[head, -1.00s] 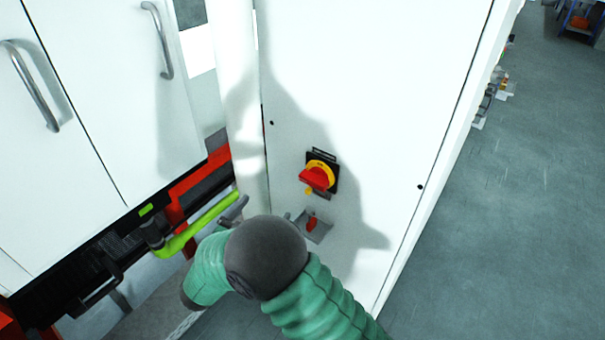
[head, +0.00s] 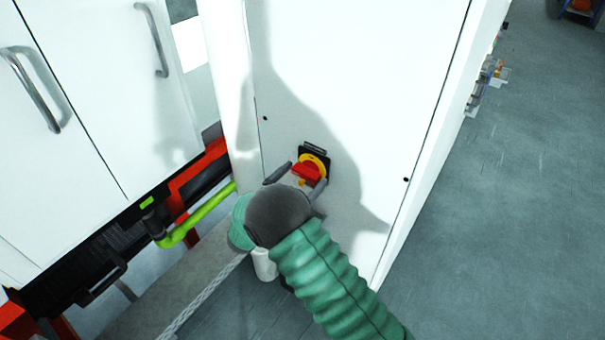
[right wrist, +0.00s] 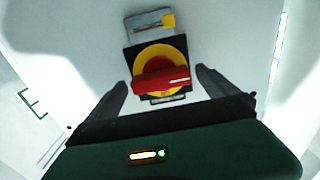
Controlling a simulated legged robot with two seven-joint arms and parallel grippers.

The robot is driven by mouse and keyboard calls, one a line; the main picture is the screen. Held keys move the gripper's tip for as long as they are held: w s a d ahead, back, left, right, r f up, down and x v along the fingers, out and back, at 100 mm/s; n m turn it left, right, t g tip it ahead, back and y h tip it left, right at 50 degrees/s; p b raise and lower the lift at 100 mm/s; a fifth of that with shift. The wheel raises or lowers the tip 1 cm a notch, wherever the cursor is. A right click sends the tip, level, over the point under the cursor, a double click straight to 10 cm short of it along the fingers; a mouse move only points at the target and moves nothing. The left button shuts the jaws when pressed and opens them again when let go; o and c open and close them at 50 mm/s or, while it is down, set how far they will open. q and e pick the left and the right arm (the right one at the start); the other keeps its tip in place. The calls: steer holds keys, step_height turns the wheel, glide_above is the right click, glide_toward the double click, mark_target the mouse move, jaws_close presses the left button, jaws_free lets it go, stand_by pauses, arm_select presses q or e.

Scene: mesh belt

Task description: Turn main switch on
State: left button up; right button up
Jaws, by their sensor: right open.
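The main switch (head: 308,171) is a red rotary handle on a yellow disc with a black backing plate, mounted on the white cabinet panel (head: 350,70). In the right wrist view the switch (right wrist: 161,79) is near the centre, its red handle lying nearly level with a white mark at the right end. My right gripper (head: 297,177) is open at the switch. In the right wrist view the open fingers (right wrist: 161,84) stand on either side of the lower part of the switch, with a gap to the handle on each side. My left gripper is not in view.
White cabinet doors with metal handles (head: 30,88) fill the left. Below them run a red frame (head: 200,166) and a bright green bar (head: 205,212). Open grey floor (head: 500,210) lies to the right.

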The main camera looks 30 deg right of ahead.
steer(key=shift+w+d+f, duration=0.1)
steer(key=shift+w+d, duration=0.05)
steer(key=shift+a, duration=0.2)
steer(key=c, duration=1.4)
steer(key=shift+o, duration=0.2)
steer(key=shift+m+b, duration=0.7)
steer(key=shift+b, duration=0.35)
steer(key=m+b, duration=0.5)
steer(key=b, duration=0.2)
steer(key=m+b, duration=0.5)
steer(key=b, duration=0.1)
steer(key=m+b, duration=0.5)
steer(key=b, duration=0.2)
steer(key=shift+s+d+f+b, duration=0.1)
steer(key=shift+s+f+b, duration=0.15)
steer(key=shift+b, duration=0.1)
steer(key=shift+r+m+b, duration=0.2)
steer(key=shift+m+b, duration=0.6)
steer(key=shift+b, duration=0.1)
steer(key=o, duration=1.4)
steer(key=shift+w, duration=0.1)
steer(key=shift+c, duration=0.2)
